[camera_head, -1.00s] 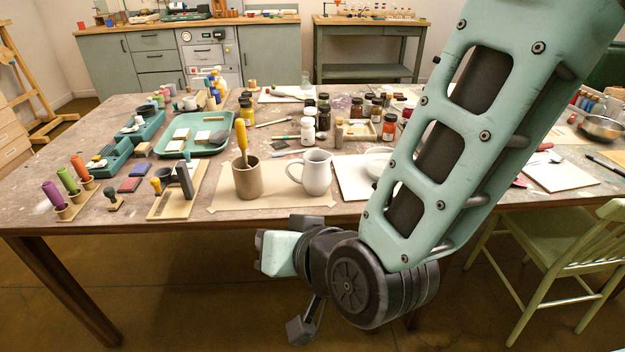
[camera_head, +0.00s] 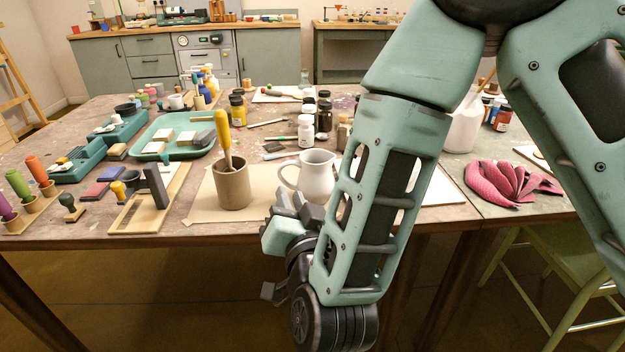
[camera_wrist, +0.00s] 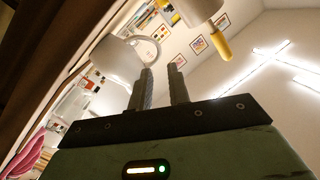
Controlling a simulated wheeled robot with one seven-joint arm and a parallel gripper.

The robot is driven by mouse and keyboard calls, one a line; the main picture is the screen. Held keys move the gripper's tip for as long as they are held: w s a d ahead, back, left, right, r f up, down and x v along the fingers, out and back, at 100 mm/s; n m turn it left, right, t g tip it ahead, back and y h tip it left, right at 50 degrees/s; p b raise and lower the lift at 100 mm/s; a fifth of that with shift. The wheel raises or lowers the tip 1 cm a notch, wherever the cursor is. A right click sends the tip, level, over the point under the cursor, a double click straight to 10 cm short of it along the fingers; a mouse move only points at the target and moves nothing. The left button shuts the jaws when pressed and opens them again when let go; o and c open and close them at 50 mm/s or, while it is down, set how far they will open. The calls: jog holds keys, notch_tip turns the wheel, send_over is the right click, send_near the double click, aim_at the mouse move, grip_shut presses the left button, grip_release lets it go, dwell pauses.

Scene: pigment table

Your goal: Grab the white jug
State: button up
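The white jug (camera_head: 318,178) stands upright near the table's front edge, with its handle on the left. It also shows tilted in the wrist view (camera_wrist: 112,62), left of the fingers, its handle close to their tips. My gripper (camera_head: 297,203) is low at the front edge, just in front of the jug's lower left side. In the wrist view, the two fingers of the gripper (camera_wrist: 161,72) stand apart with nothing between them. I cannot tell whether a finger touches the jug. My arm hides part of the table right of the jug.
A brown cup (camera_head: 232,186) with a yellow-handled tool (camera_head: 224,135) stands close left of the jug. A grey block on a wooden board (camera_head: 140,215) is farther left. Several jars (camera_head: 306,132) stand behind. Pink cloth-like pieces (camera_head: 500,182) lie at the right.

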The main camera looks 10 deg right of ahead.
aim_at(281, 168)
jog(key=w, duration=0.3)
jog(key=w+a, duration=0.1)
jog(key=w, duration=0.1)
jog(key=shift+w, duration=0.15)
jog(key=shift+w+a+f, duration=0.1)
jog(key=shift+w+a, duration=0.05)
jog(key=shift+w, duration=1.2)
jog(key=shift+w+a+f, duration=0.1)
jog(key=shift+w, duration=1.25)
jog(key=shift+r, duration=0.1)
grip_shut()
